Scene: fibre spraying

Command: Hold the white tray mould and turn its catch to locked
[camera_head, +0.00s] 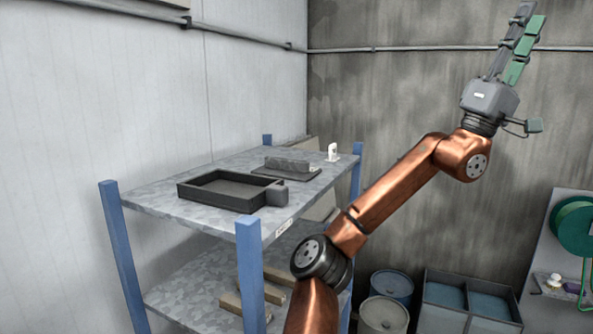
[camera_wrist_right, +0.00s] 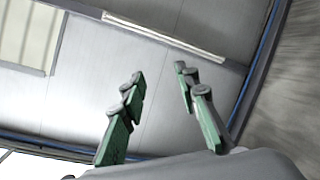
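No white tray mould shows in either view. A dark, shallow rectangular tray (camera_head: 232,190) lies on the top shelf, with a grey block (camera_head: 277,193) at its right end; I cannot tell whether that block is a catch. My right gripper (camera_head: 531,15) is raised high at the upper right, fingers pointing up, well away from the shelf. In the right wrist view the gripper (camera_wrist_right: 160,72) has its green-padded fingers apart with nothing between them, so it is open. My left gripper is not in view.
A blue-posted metal rack (camera_head: 155,208) stands at the left. A grey block on a flat plate (camera_head: 287,168) and a small white item (camera_head: 333,152) share its top shelf. Drums (camera_head: 384,314), bins (camera_head: 443,294) and a green reel (camera_head: 575,225) are at lower right.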

